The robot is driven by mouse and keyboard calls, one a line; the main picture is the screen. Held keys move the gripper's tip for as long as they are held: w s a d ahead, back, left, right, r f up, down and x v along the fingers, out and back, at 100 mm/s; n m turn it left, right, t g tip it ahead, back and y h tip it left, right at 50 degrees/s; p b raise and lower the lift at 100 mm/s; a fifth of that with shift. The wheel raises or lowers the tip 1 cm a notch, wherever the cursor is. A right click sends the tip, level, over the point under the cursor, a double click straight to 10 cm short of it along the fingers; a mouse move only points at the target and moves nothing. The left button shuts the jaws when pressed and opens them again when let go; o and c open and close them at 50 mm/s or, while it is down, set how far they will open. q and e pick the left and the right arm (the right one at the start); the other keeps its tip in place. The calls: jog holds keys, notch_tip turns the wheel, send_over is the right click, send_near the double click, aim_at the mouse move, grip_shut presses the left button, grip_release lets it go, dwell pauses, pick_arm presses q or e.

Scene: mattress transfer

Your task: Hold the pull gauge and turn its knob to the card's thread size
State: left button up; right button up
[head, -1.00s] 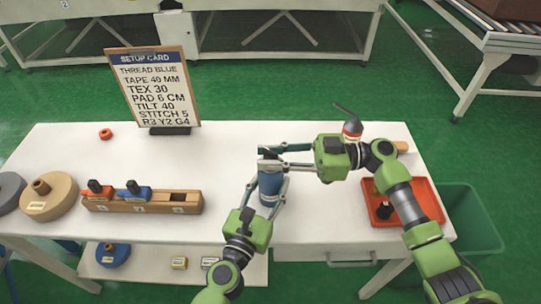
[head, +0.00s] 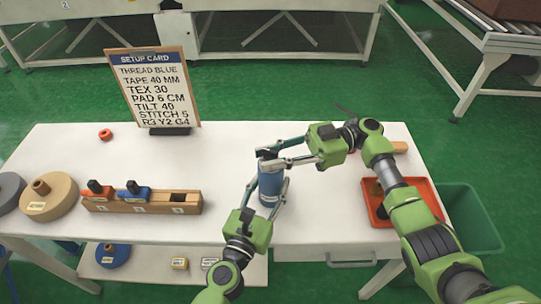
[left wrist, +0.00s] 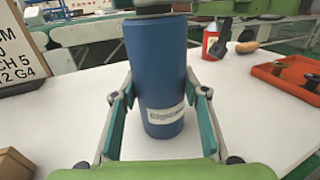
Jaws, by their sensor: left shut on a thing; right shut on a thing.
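The pull gauge is a blue cylinder (head: 269,187) standing upright near the table's front edge; in the left wrist view its blue body (left wrist: 160,65) has a small white label low down. My left gripper (head: 270,192) is shut around its body from the front. My right gripper (head: 268,156) is shut on the dark knob (left wrist: 155,12) on top. The fingers partly cover the knob, and its scale cannot be read. The setup card (head: 155,90) stands at the back left and reads THREAD BLUE and TEX 30.
A wooden block (head: 155,208) holding a red and a blue piece stands at the left, by the spools (head: 52,195). An orange tray (head: 433,200) lies under my right arm, with a green bin (head: 475,215) beyond.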

pick_arm(q)
jog(key=shift+r, duration=0.15)
pick_arm(e)
jog(key=o, duration=1.1)
jog(key=shift+o, duration=0.2)
jog(key=v, duration=1.2)
pick_arm(q)
jog(key=o, duration=1.7)
jog(key=shift+o, duration=0.2)
